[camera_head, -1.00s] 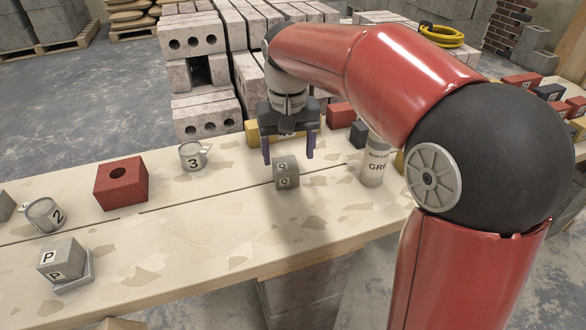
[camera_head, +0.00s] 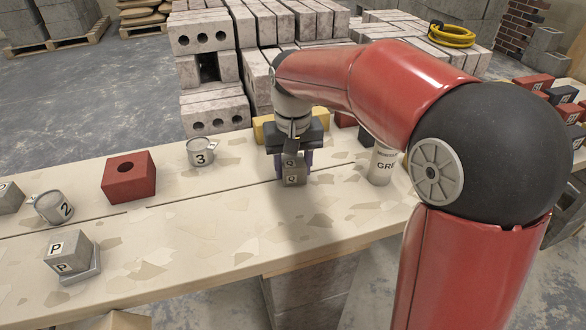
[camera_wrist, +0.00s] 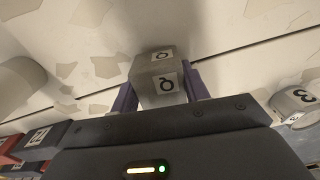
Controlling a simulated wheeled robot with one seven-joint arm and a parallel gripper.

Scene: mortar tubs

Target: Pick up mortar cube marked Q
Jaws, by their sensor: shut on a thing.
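The grey mortar cube marked Q (camera_head: 294,175) sits on the pale stone-patterned bench top in the head view. In the wrist view the cube (camera_wrist: 158,82) shows a Q label on two faces. My gripper (camera_head: 293,160) is over the cube from above, with its purple fingers on either side. In the wrist view my gripper (camera_wrist: 158,88) is shut on the cube, one finger against each side. I cannot tell whether the cube's underside is clear of the bench.
A can marked GR (camera_head: 382,166) stands right of the cube. A cup marked 3 (camera_head: 201,152) and a red block with a hole (camera_head: 129,177) stand left. A cup marked 2 (camera_head: 54,208) and a cube marked P (camera_head: 70,252) are farther left.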

